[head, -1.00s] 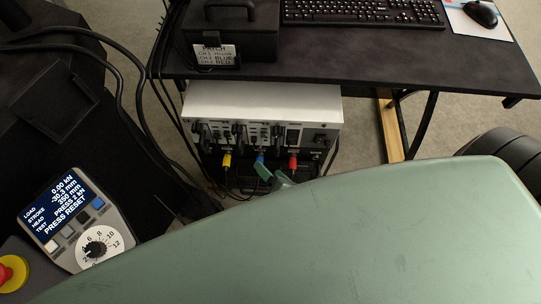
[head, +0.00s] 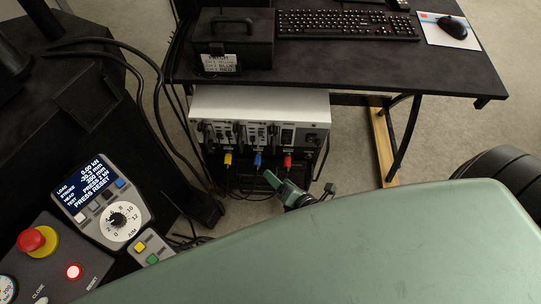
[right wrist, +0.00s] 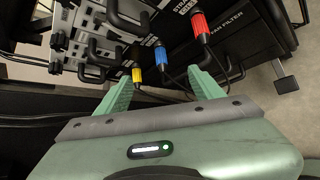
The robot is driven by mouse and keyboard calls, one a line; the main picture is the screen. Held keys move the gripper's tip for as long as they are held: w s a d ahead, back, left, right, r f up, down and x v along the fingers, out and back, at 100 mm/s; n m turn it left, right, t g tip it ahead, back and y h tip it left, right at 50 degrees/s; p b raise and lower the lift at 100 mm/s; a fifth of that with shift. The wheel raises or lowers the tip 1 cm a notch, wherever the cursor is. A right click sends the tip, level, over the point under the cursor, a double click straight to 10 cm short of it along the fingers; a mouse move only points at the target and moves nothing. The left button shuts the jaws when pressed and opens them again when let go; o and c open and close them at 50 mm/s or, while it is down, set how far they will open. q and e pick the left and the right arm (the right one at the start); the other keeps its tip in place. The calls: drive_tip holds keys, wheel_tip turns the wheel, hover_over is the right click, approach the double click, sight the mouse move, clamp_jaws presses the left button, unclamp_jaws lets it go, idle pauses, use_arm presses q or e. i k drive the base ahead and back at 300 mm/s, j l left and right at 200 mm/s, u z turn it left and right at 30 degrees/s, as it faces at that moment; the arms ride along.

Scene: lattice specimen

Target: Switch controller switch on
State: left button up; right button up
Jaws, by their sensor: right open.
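The controller (head: 259,97) is a white-topped box under the desk, with dark handles and sockets on its front. Yellow (head: 228,159), blue (head: 258,160) and red (head: 287,162) plugs hang along its lower front. A dark rocker-like part (head: 287,136) sits right of the handles; I cannot tell its position. My right gripper (head: 282,186) is open and empty, in front of and below the controller. In the right wrist view its green fingers (right wrist: 163,88) are spread below the blue plug, with the controller's front (right wrist: 88,35) at upper left. My left gripper is not in view.
A desk (head: 370,75) with a keyboard (head: 347,24), mouse (head: 453,28) and black box (head: 233,42) stands above the controller. At left is a panel with a screen (head: 85,182), dial (head: 118,220) and red stop button (head: 32,240). Cables run left of the controller.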

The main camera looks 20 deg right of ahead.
sight(311, 138)
drive_tip(key=z, duration=1.15)
